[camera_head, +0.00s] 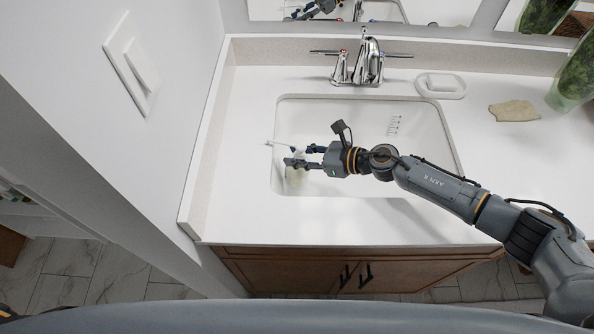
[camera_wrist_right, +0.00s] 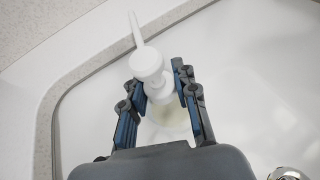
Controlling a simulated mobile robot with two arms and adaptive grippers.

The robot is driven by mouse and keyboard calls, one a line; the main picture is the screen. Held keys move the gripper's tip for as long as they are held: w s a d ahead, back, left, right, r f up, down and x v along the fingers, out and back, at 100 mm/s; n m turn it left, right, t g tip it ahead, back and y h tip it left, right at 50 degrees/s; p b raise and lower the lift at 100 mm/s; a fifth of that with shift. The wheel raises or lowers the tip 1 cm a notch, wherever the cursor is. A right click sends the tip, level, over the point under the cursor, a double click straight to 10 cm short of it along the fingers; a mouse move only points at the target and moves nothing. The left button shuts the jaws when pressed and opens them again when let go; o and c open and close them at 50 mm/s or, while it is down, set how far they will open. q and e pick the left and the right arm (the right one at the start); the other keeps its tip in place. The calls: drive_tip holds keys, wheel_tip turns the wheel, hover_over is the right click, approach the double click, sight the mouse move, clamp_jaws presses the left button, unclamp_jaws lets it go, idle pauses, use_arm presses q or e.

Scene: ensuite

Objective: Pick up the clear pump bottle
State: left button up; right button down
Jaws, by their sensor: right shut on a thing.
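The pump bottle shows in the right wrist view as a white pump head (camera_wrist_right: 148,62) with a long spout pointing up the picture, and a pale, see-through body (camera_wrist_right: 168,118) below it. In the head view the bottle (camera_head: 296,174) is small and partly hidden by the fingers, at the left side of the sink. My right gripper (camera_head: 296,156) reaches in from the right over the sink. Its two fingers (camera_wrist_right: 158,92) are shut on the bottle just below the pump head. I cannot tell whether the bottle's base touches anything. My left gripper is not in view.
The white sink basin (camera_head: 420,150) lies under my right arm. A chrome faucet (camera_head: 366,65) stands behind it. A white soap dish (camera_head: 440,85), a beige flat piece (camera_head: 514,110) and a green vase (camera_head: 575,80) are at the right. A wall (camera_head: 165,80) rises close at the left.

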drive_tip(key=shift+s+d+f, duration=0.1)
drive_tip(key=shift+s+f, duration=0.05)
drive_tip(key=shift+f, duration=0.15)
